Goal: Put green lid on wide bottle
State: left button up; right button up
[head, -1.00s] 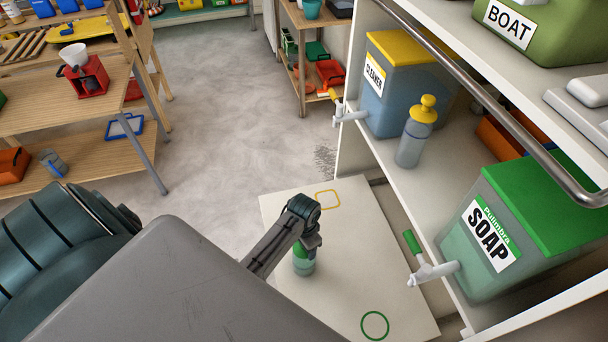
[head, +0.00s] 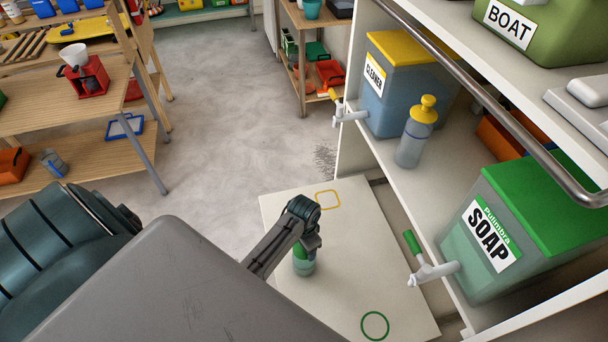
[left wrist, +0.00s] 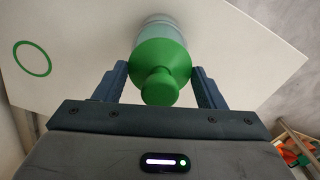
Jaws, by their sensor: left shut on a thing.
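The green lid (left wrist: 162,70), a cone with a round knob, sits over the mouth of the wide bottle (left wrist: 160,27) in the left wrist view. The bottle (head: 303,267) stands upright on the white board, its body pale green-blue. My left gripper (head: 310,243) is above the bottle, pointing down, and is shut on the green lid. In the left wrist view its fingers (left wrist: 158,72) flank the lid on both sides. The gripper hides part of the lid in the head view, and I cannot tell how firmly the lid is seated. My right gripper is not in view.
The white board (head: 345,270) has a green ring (head: 375,325) and a yellow square (head: 328,199) marked on it. To the right, a shelf holds the soap tank (head: 480,262) with a tap, the cleaner tank (head: 385,95) and a yellow-capped bottle (head: 414,138).

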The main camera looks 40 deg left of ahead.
pick_arm(q)
jog(key=shift+f, duration=0.5)
jog(key=o, duration=1)
jog(key=shift+o, duration=0.2)
notch_tip(320, 180, up, 10)
jog(key=b, duration=0.2)
jog(key=shift+f+b, duration=0.15)
jog(key=shift+b, duration=0.25)
jog(key=shift+r, duration=0.6)
